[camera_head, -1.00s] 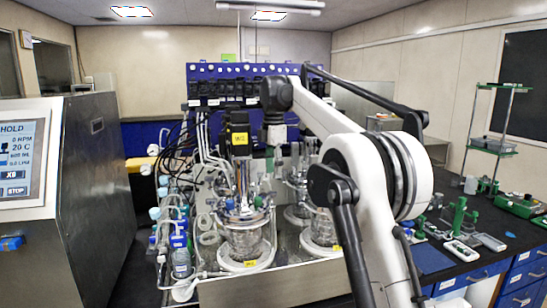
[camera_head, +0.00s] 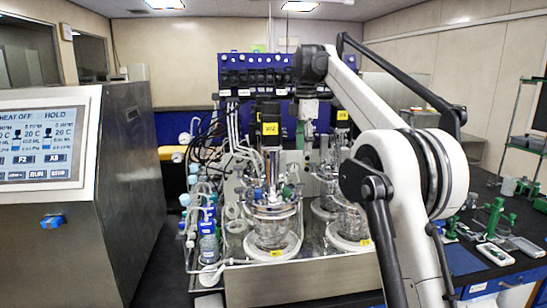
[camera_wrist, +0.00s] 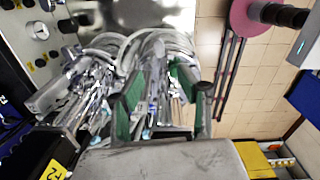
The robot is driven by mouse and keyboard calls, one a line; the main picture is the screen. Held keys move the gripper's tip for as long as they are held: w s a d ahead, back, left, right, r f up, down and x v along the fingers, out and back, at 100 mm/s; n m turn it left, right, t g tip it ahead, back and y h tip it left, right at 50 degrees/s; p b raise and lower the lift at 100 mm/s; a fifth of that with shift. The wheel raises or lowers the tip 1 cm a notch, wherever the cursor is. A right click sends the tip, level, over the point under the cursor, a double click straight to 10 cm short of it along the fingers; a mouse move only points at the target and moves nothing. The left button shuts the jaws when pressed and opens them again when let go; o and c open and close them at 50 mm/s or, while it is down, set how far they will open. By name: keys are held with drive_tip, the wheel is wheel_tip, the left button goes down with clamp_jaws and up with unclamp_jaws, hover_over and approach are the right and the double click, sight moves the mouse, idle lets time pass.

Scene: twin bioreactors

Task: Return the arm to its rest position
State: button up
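My arm (camera_head: 375,105) is white with black joints. In the head view it rises from the lower right, bends, and reaches out to the upper middle. My gripper (camera_head: 303,136) hangs down from its end, in front of the blue rear panel and near the glass vessels; it is small and partly hidden there. In the wrist view my gripper (camera_wrist: 160,95) shows two green-padded fingers standing apart with no object clearly held between them. Tubing and vessel fittings lie behind the fingers.
A glass bioreactor vessel (camera_head: 271,225) stands in front of my gripper, with a second vessel (camera_head: 350,220) to its right. A steel cabinet with a control screen (camera_head: 45,143) is at left. A dark bench (camera_head: 515,280) with green tools is at right. Floor shows between cabinet and reactors.

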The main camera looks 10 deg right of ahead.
drive_tip(key=s+f+m+t+b, duration=0.2)
drive_tip(key=s+m, duration=0.3)
drive_tip(key=s, duration=0.6)
drive_tip(key=s+f+m+t+b, duration=0.25)
drive_tip(key=s+m, duration=0.25)
drive_tip(key=s, duration=0.6)
drive_tip(key=s+f+m+t+b, duration=0.2)
drive_tip(key=s+f+m, duration=0.7)
drive_tip(key=s+f, duration=1.4)
drive_tip(key=shift+s+a+f+m+b, duration=0.15)
drive_tip(key=shift+s+f+m+b, duration=0.3)
drive_tip(key=shift+b, duration=0.45)
